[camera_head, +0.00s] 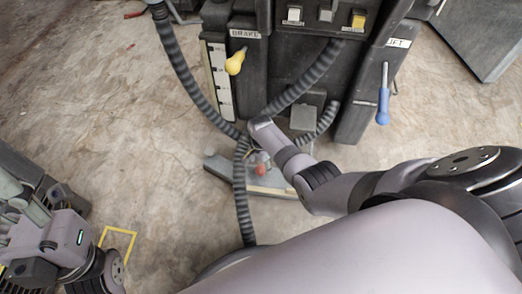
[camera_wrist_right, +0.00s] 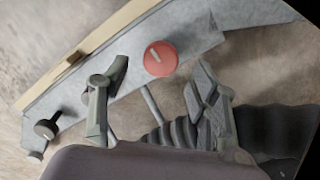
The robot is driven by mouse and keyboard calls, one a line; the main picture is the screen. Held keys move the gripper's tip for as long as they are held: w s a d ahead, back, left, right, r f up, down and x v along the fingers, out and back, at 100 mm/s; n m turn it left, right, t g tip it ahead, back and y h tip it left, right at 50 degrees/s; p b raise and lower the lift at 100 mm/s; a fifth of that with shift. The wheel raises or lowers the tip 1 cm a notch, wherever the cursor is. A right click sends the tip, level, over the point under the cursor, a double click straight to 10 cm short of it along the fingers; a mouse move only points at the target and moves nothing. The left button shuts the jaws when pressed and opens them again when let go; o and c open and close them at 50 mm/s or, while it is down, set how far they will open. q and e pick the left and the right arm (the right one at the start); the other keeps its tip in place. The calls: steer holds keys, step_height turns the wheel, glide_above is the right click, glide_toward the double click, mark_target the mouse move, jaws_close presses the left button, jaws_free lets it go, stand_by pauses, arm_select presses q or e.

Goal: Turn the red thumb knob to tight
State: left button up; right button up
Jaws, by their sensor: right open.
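The red thumb knob (camera_wrist_right: 160,58) sits on a grey strip-like base in the right wrist view. It is round, with a short pale mark on its top slanting up and left of its middle. It also shows small in the head view (camera_head: 261,170), beyond my right wrist. My right gripper (camera_wrist_right: 161,74) is open, with one finger to the left and one to the right of the knob. A gap shows on both sides, and nothing is held. My left gripper (camera_head: 22,205) is at the lower left of the head view, far from the knob; its jaw opening is unclear.
Ribbed black hoses (camera_head: 243,195) hang around my right gripper. A black knob (camera_wrist_right: 47,128) sits farther along the base (camera_wrist_right: 120,52). A dark machine carries a yellow brake lever (camera_head: 236,62) and a blue handle (camera_head: 383,105). Open concrete floor lies left, with a yellow outline (camera_head: 118,232).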

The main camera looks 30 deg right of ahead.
mark_target(261, 169)
step_height(261, 169, up, 8)
steer(key=shift+r, duration=0.25)
stand_by(0.6)
